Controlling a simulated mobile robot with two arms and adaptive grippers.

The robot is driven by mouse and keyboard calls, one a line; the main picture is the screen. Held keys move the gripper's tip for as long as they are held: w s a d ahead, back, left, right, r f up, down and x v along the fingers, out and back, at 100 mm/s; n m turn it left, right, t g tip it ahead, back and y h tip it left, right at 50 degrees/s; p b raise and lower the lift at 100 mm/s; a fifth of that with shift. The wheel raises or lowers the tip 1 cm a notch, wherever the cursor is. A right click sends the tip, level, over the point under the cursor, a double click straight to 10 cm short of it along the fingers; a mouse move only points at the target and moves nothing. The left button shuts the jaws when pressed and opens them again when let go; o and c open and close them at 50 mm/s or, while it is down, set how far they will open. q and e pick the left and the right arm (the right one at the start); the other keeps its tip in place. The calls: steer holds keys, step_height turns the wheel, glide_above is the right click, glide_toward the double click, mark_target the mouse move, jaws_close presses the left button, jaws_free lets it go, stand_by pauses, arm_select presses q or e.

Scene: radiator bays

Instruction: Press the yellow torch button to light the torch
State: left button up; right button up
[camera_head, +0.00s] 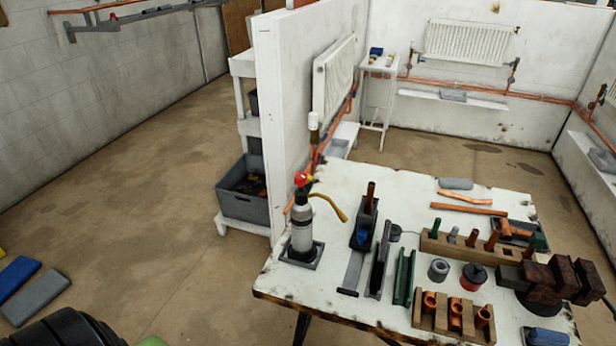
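The torch (302,228) stands upright near the left side of the white worktable (330,190). It has a grey-white cylinder, a red head and a thin yellow-brown nozzle that curves out to the right. Its foot sits in a small grey square holder (302,257). No flame shows at the nozzle. A yellow button cannot be made out at this size. Neither of my grippers is in the head view.
A white partition (283,120) rises behind. The floor at left is mostly clear.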

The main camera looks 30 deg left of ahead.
arm_select(q)
jaws_close()
steer(key=shift+a, duration=0.1)
stand_by(1.0)
